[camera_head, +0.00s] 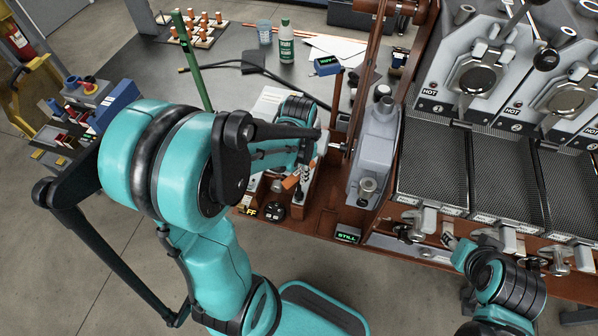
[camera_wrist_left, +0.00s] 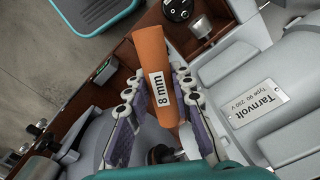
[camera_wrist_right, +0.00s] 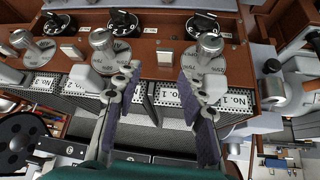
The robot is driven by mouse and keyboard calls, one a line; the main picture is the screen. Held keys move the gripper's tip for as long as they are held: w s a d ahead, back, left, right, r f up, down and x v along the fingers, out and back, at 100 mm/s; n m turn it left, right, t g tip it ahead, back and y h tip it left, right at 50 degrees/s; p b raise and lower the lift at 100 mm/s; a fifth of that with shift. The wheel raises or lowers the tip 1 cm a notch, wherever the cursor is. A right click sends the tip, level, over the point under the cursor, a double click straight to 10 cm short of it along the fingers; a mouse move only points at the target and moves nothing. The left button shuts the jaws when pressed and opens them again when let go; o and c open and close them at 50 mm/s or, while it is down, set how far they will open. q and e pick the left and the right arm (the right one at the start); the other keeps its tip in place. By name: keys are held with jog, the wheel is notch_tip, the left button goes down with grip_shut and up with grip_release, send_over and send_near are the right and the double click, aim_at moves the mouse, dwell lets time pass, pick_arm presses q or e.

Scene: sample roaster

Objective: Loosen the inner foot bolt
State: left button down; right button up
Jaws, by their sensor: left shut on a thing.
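My left gripper (camera_wrist_left: 156,92) is shut on a tool with an orange handle (camera_wrist_left: 150,60) marked "8 mm". In the left wrist view the handle slants between both finger pads, beside a grey motor housing (camera_wrist_left: 285,135) with a "Tarnvolt" plate (camera_wrist_left: 265,108). The orange handle also shows in the head view (camera_head: 291,182), partly covered by my left gripper. The tool's working end and the inner foot bolt cannot be made out. My right gripper (camera_wrist_right: 158,92) is open and empty, in front of the panel with metal levers.
A small "STILL" display (camera_head: 347,234) sits on the wooden frame. Mesh trays (camera_head: 432,160) lie below the "HOT" roaster units. A grey upright housing (camera_head: 374,150) stands right of my left gripper. The bench behind holds a green-labelled bottle (camera_head: 286,45) and a cup (camera_head: 264,32).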

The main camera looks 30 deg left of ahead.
dwell(0.3)
pick_arm(q)
jog(key=n, duration=0.6)
jog(key=shift+n, duration=0.4)
jog(key=n, duration=2.2)
jog(key=shift+m, duration=0.6)
jog(key=shift+r, duration=0.1)
